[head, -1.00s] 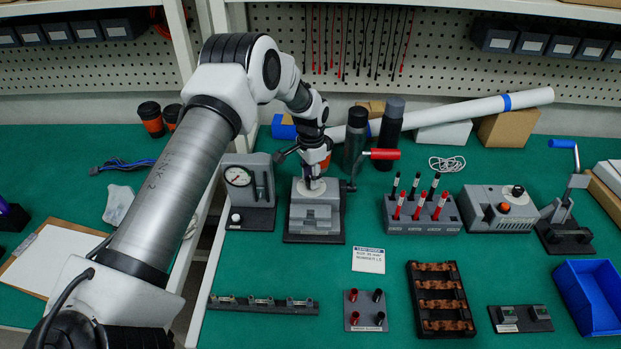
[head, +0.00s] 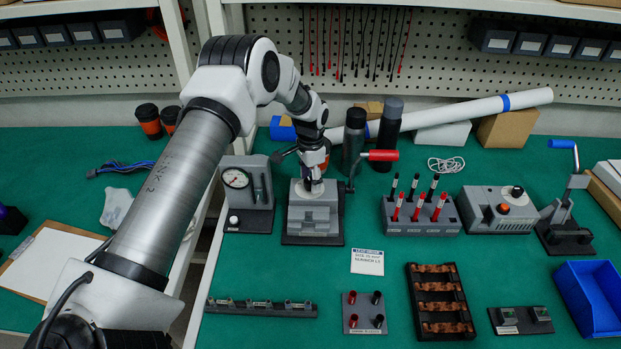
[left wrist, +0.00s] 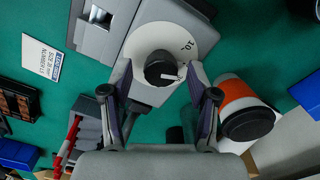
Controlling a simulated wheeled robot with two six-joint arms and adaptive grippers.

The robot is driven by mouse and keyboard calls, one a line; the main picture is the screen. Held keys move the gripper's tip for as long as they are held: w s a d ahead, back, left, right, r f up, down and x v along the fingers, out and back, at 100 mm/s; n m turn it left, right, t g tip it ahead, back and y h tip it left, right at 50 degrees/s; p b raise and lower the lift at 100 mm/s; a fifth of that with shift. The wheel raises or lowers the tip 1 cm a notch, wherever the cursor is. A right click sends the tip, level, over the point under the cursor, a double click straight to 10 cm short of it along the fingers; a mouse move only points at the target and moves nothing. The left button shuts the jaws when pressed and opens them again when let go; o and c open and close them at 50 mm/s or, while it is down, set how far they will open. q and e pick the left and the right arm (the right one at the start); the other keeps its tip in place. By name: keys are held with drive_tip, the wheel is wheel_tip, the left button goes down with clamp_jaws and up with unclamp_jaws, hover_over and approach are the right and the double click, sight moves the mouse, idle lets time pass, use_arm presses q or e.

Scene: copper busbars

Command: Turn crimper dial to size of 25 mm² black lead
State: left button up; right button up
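The crimper (head: 313,218) is a grey block on a dark base with a red-handled lever (head: 380,155). Its dial shows in the left wrist view as a white disc (left wrist: 205,35) with a black knob (left wrist: 160,66) bearing a white pointer mark. My left gripper (left wrist: 160,76) points down over the dial, fingers on either side of the knob, with visible gaps. In the head view, my left gripper (head: 313,184) is above the crimper. Black leads (head: 413,186) stand in a rack. My right gripper is not in view.
An order card (head: 367,261) reading size 25 lies in front of the crimper. A gauge stand (head: 248,200) is close on its left, the lead rack (head: 422,222) to its right. An orange-and-black cup (left wrist: 245,105) is near the gripper in the wrist view.

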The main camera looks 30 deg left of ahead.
sight(310, 181)
use_arm(q)
wheel_tip(310, 181, up, 12)
idle(0.4)
